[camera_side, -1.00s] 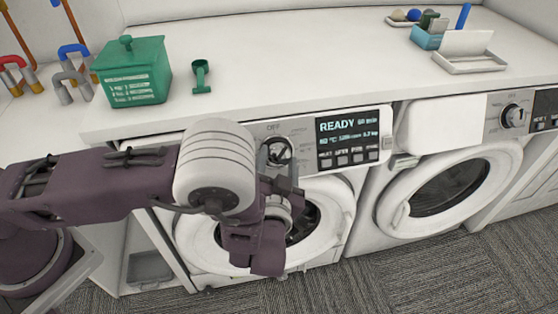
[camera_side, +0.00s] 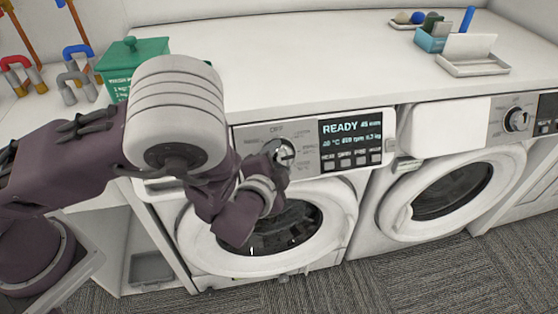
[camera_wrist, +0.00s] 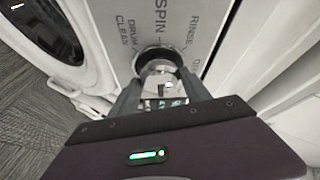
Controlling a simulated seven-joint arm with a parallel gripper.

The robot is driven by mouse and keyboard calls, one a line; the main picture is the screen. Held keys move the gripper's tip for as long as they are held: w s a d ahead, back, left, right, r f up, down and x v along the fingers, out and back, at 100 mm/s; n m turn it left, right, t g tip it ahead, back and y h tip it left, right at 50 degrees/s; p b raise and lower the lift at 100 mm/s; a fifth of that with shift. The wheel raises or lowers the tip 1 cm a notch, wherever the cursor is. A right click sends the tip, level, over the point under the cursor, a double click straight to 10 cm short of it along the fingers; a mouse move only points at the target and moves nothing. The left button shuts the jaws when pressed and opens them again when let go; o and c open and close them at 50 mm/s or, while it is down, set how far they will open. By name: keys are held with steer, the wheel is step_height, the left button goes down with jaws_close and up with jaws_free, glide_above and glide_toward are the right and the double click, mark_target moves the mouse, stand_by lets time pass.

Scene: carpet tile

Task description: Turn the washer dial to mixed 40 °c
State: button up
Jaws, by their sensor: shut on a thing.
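The washer dial (camera_side: 279,149) is a round silver knob on the front panel of the left washer (camera_side: 340,215), left of its display (camera_side: 350,141). The display reads READY, about 45 min and what looks like 40 °C; smaller text is hard to read. My gripper (camera_side: 284,157) is shut on the dial, partly covering it in the side view. In the wrist view my gripper (camera_wrist: 160,90) has a finger at each side of the dial (camera_wrist: 160,62), with SPIN, RINSE and DRUM CLEAN printed around it. The dial's pointer is not clearly visible.
A second washer (camera_side: 450,185) stands to the right. On the white counter (camera_side: 290,70) are a green box (camera_side: 117,85), partly behind my arm, and a white tray (camera_side: 472,66) with a teal box (camera_side: 432,38) behind it. Coloured hooks (camera_side: 75,80) are at left.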

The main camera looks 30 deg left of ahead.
steer(key=shift+m, duration=0.4)
steer(key=o, duration=1.4)
steer(key=shift+r, duration=0.1)
steer(key=v, duration=0.7)
steer(key=shift+r, duration=0.1)
steer(key=shift+g, duration=0.3)
